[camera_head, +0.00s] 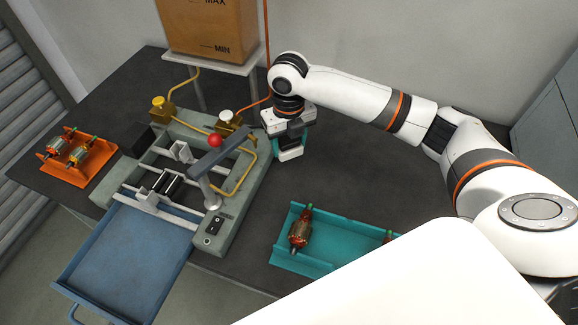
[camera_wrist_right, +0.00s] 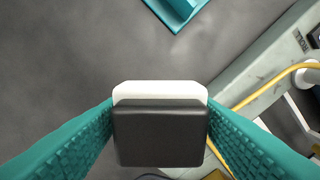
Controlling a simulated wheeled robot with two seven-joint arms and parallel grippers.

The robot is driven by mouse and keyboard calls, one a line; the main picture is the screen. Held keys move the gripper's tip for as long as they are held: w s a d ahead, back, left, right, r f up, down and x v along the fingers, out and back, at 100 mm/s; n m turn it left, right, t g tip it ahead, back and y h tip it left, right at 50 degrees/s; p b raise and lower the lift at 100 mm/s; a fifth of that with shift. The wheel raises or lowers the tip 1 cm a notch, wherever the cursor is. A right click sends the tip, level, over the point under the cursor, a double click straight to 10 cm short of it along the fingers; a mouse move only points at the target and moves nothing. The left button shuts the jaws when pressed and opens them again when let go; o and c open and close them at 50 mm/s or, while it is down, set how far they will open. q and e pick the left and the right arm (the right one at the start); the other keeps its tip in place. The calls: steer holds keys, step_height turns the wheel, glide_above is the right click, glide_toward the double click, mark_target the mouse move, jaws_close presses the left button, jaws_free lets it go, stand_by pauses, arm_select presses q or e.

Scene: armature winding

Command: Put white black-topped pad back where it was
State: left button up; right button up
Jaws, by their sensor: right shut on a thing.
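The white black-topped pad (camera_wrist_right: 160,135) is between the two teal fingers of my right gripper (camera_wrist_right: 160,138) in the right wrist view. Its black top faces the camera and its white edge shows beyond it. In the head view my right gripper (camera_head: 289,148) points down over the dark table, just right of the grey machine. The pad's white lower part (camera_head: 290,154) shows at the fingertips. I cannot tell whether the pad touches the table. My left gripper is not in view.
The grey winding machine (camera_head: 228,215) with a red-knobbed lever (camera_head: 216,141) stands left of the gripper. A teal tray (camera_head: 300,262) with armatures is at the front. An orange tray (camera_head: 60,174) is far left. The table (camera_head: 350,190) is clear right of the gripper.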

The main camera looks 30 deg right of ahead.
step_height(320, 180, down, 10)
steer(key=shift+r+p, duration=0.1)
steer(key=shift+p, duration=0.4)
steer(key=shift+f, duration=0.25)
steer(key=shift+f, duration=0.15)
steer(key=o, duration=1)
steer(key=shift+r, duration=0.25)
step_height(320, 180, up, 12)
steer(key=shift+f+b, duration=0.1)
steer(key=shift+b, duration=0.65)
